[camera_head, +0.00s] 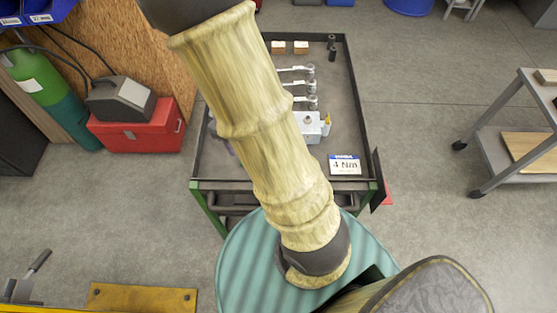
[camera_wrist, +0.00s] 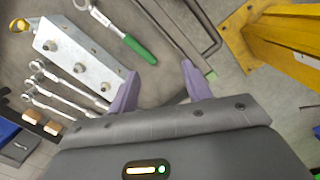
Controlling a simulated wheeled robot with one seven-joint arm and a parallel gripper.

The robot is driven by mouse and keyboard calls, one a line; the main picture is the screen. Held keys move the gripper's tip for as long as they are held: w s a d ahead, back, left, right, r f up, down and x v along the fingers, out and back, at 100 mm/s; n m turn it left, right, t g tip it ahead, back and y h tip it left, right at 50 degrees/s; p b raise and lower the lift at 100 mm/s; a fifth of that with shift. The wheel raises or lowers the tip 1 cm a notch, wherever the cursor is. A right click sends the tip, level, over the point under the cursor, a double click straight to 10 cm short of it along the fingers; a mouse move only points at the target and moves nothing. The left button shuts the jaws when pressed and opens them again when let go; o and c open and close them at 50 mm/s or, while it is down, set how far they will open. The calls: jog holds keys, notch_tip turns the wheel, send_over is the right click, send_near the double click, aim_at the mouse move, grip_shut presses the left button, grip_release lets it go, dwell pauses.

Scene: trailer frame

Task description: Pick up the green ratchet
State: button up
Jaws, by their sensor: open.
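The green ratchet (camera_wrist: 139,48) lies on the grey cart top in the wrist view. Its green handle end is near my fingertips, and its metal shaft runs to the upper left, cut off by the top edge. My gripper (camera_wrist: 160,74) has two purple fingers, open with nothing between them. The handle end is just beyond the left finger, apart from it in the picture. In the head view my arm covers the left part of the cart (camera_head: 356,110), and I cannot see the ratchet there.
A metal block with studs (camera_wrist: 75,62) lies left of the ratchet, with several wrenches (camera_wrist: 62,88) beyond it. Small wooden blocks (camera_head: 290,47), dark sockets (camera_head: 332,47) and a "4 Nm" card (camera_head: 345,164) are on the cart. A yellow frame (camera_wrist: 258,38) stands at the right.

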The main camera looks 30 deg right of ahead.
jog(key=w+d+f+n+g+h, duration=0.1)
jog(key=w+d+f+n+h, duration=0.2)
jog(key=w+f+n, duration=0.2)
jog(key=shift+d+f+n+g, duration=0.15)
jog(key=shift+d+n+g, duration=0.2)
jog(key=shift+n, duration=0.35)
jog(key=x, duration=1.2)
jog(key=shift+f+p, duration=0.15)
jog(key=shift+p, duration=0.25)
jog(key=shift+d, duration=0.1)
jog(key=shift+p+x, duration=0.65)
jog(key=shift+x, duration=1.9)
jog(key=shift+w+d, duration=0.1)
